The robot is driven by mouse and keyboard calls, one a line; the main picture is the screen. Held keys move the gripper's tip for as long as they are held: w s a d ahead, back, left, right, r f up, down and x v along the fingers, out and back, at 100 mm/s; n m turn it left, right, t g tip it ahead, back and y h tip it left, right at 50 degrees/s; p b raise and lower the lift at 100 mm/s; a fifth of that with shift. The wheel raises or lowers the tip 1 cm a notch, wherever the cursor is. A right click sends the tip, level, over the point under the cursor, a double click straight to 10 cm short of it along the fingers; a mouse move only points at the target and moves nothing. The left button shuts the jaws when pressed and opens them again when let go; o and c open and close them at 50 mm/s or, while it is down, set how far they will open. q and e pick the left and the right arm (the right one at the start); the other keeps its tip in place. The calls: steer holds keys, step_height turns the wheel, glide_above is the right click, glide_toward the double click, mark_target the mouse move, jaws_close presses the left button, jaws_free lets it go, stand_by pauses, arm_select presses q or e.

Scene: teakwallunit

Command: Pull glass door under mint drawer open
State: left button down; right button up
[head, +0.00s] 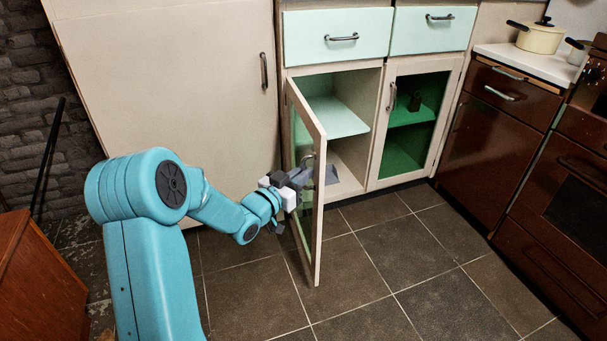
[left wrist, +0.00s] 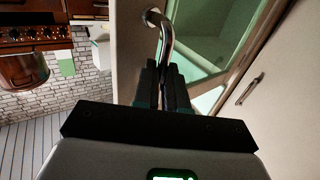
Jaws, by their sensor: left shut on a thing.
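The left glass door (head: 310,185), white-framed, hangs under the left mint drawer (head: 337,36) and stands swung well out from the cabinet. The cabinet interior (head: 337,110) behind it shows a pale mint shelf. My left gripper (head: 294,184) is at the door's free-edge side in the head view. In the left wrist view its fingers (left wrist: 163,88) are shut on the curved metal door handle (left wrist: 167,38). The handle's lower part is hidden between the fingers. My right gripper is not in view.
The right glass door (head: 412,118) is closed. A tall cream cupboard (head: 175,90) stands at the left. A brown cabinet (head: 500,120) and oven (head: 565,200) stand at the right. An orange-brown wooden piece (head: 35,285) is at lower left. The tiled floor (head: 370,280) in front is clear.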

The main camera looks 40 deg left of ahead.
arm_select(q)
steer(key=shift+a+r+y, duration=0.1)
steer(key=shift+a+y, duration=0.3)
steer(key=shift+a, duration=0.15)
steer(key=c, duration=1.5)
jaws_free()
steer(key=shift+f, duration=0.2)
steer(key=s+d+p, duration=0.2)
steer(key=s+p, duration=0.1)
steer(key=s, duration=1.3)
steer(key=shift+d+p, duration=0.25)
steer(key=shift+p, duration=0.15)
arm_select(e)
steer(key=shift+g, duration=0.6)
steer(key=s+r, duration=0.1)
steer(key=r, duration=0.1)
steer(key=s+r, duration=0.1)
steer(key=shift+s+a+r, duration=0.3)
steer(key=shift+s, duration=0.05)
arm_select(q)
steer(key=shift+r, duration=0.1)
